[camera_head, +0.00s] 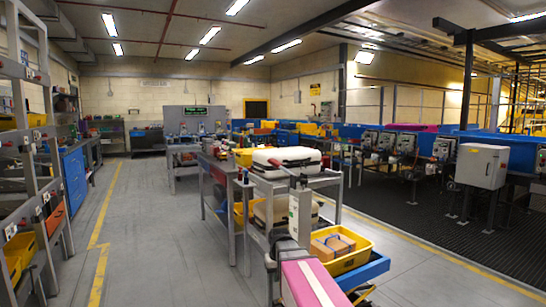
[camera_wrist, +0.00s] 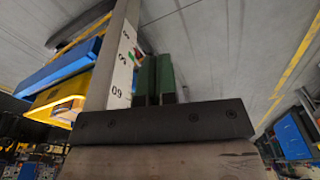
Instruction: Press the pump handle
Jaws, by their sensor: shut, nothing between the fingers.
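I cannot make out a pump handle for sure in either view. In the wrist view my gripper (camera_wrist: 158,62) shows as two dark green fingers side by side, closed together with nothing held between them. A pale upright post (camera_wrist: 119,70) with a number label stands just left of the fingers in that view. I cannot tell whether the fingers touch it. A small red, green and white patch shows beside the fingers, too small to name. My gripper is not clearly seen in the head view.
In the head view a yellow tray (camera_head: 365,254) with brown boxes (camera_head: 332,246) stands in front, near a white case (camera_head: 287,157) on a metal frame. Grey shelving (camera_head: 47,130) is at the left. Several machines line the dark floor at right. The grey floor at left centre is clear.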

